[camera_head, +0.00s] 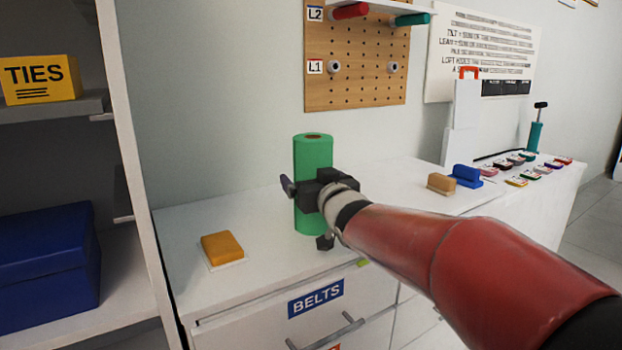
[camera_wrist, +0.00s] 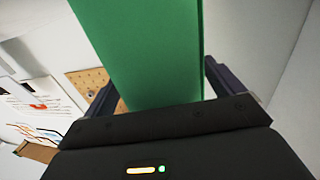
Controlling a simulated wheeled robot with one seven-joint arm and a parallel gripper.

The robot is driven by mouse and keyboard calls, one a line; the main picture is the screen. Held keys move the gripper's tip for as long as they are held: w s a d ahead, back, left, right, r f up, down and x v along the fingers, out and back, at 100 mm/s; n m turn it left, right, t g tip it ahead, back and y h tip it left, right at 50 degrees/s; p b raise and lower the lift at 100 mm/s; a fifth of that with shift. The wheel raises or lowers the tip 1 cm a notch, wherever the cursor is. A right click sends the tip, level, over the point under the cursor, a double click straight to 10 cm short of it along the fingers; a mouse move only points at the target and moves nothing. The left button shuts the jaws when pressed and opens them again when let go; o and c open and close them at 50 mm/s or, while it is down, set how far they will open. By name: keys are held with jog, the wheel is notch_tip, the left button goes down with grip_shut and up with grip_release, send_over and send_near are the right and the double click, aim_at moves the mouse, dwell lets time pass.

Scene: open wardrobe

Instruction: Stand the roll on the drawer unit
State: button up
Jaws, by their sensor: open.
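A green roll (camera_head: 313,157) stands upright on the white top of the drawer unit (camera_head: 220,285), in the head view. Its upper end with a brown core shows. My gripper (camera_head: 305,205) is at the roll's lower half, with a finger on either side of it. In the wrist view the green roll (camera_wrist: 150,50) fills the space between the two dark fingers of my gripper (camera_wrist: 160,90), which are open, with a gap visible on the right side.
A yellow-orange block (camera_head: 222,247) lies on the unit's top to the left. A tan block (camera_head: 441,183) and a blue block (camera_head: 467,175) lie to the right. A pegboard (camera_head: 355,75) hangs behind. A wardrobe side panel (camera_head: 130,150) rises at the left.

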jog(key=s+d+f+m+g+h, duration=0.1)
jog(key=s+d+f+m+h, duration=0.3)
jog(key=s+d, duration=0.85)
jog(key=s+d+f+g+h, duration=0.1)
jog(key=s+f+g, duration=0.4)
jog(key=s, duration=0.6)
jog(key=s+d+f+g+h, duration=0.2)
jog(key=s+d+f+g, duration=0.2)
jog(key=s+f, duration=0.6)
jog(key=shift+s+d+m+g, duration=0.25)
jog(key=shift+s+g, duration=0.25)
jog(key=shift+s, duration=0.25)
